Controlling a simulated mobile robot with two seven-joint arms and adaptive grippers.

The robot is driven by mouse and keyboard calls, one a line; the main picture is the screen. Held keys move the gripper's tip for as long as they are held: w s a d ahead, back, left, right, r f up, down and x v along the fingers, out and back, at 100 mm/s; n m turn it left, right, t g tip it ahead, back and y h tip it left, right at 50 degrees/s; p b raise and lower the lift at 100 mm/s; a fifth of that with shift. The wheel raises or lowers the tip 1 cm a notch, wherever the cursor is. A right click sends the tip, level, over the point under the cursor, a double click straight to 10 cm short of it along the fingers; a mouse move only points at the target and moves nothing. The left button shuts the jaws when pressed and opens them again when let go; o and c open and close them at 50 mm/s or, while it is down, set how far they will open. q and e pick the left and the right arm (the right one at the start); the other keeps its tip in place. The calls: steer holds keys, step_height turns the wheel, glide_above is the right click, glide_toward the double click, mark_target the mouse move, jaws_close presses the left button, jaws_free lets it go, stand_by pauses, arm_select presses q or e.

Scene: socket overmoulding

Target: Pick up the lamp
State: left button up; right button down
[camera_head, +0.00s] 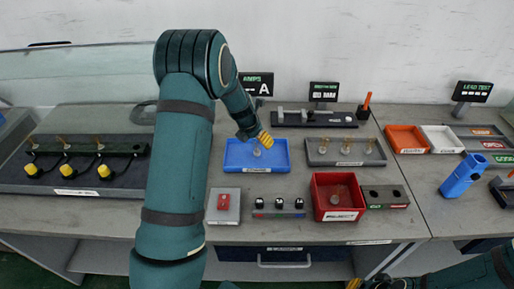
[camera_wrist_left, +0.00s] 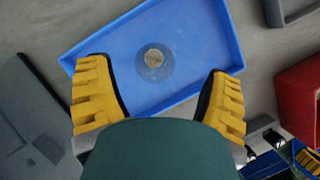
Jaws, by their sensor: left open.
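A small clear lamp (camera_head: 256,153) stands in the blue tray (camera_head: 232,163) at the middle of the bench. In the left wrist view the lamp (camera_wrist_left: 154,60) is seen from above, inside the blue tray (camera_wrist_left: 190,25). My left gripper (camera_head: 264,140) is over the tray, with its yellow fingers spread. In the left wrist view the left gripper (camera_wrist_left: 160,92) is open and empty. The lamp lies ahead of the gap between its fingers, not touching them. My right gripper (camera_head: 372,284) shows only partly at the bottom edge, and its fingers are not clear.
A grey tray (camera_head: 318,161) with several similar lamps stands to the right. A red bin (camera_head: 322,207) holds another clear piece. A red-button box (camera_head: 223,206) and a row of small black blocks (camera_head: 279,204) stand in front. The black fixture (camera_head: 60,184) is at left.

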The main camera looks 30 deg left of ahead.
mark_target(259, 144)
arm_select(q)
steer(key=x, duration=0.1)
steer(key=b+x, duration=0.1)
steer(key=x, duration=0.3)
steer(key=shift+w+a+f, duration=0.1)
steer(key=shift+a+f, duration=0.05)
steer(key=shift+a, duration=0.15)
steer(key=shift+c, duration=1.3)
steer(key=c, duration=1)
steer(key=shift+o, duration=0.2)
